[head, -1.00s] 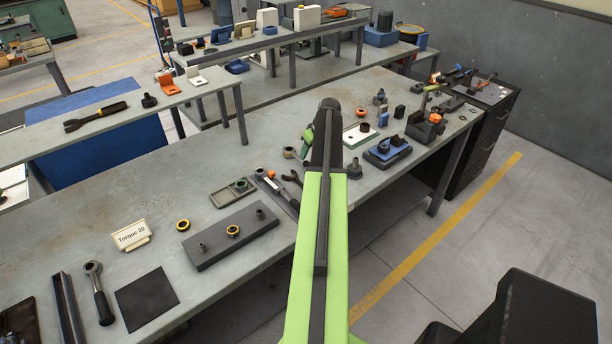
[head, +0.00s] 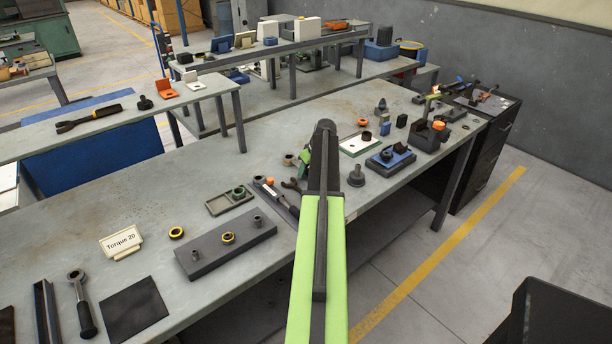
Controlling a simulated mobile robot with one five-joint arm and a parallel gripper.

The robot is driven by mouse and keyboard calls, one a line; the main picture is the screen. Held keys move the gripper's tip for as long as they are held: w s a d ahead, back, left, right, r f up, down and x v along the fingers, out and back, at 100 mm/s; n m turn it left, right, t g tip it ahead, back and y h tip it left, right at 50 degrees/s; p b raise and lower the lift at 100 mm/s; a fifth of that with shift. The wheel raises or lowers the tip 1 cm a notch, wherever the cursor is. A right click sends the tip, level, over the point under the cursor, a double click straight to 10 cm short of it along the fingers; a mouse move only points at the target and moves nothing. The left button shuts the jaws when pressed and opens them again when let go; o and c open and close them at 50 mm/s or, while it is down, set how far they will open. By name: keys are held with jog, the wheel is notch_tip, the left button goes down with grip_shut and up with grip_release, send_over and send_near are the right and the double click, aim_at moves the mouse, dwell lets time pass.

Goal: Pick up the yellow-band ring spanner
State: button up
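I cannot make out a yellow-band ring spanner for certain. A dark tool tray (head: 287,208) on the bench, left of my arm, holds a slim tool (head: 271,190) with a pale shaft; any yellow band is too small to tell. A dark open-jawed piece (head: 291,185) lies beside it. My green arm reaches over the bench's front edge. Only a green part near my gripper (head: 304,163) shows past the dark arm end; the fingers are hidden, and no held object shows.
A grey block (head: 205,256) with pegs and a yellow-edged ring (head: 228,238) lies left of my arm. Another yellow ring (head: 176,233), a "Torque 20" sign (head: 121,243) and a ratchet (head: 82,303) are further left. A blue fixture (head: 390,160) stands right.

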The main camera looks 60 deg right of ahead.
grip_shut()
jog(key=shift+r, duration=0.15)
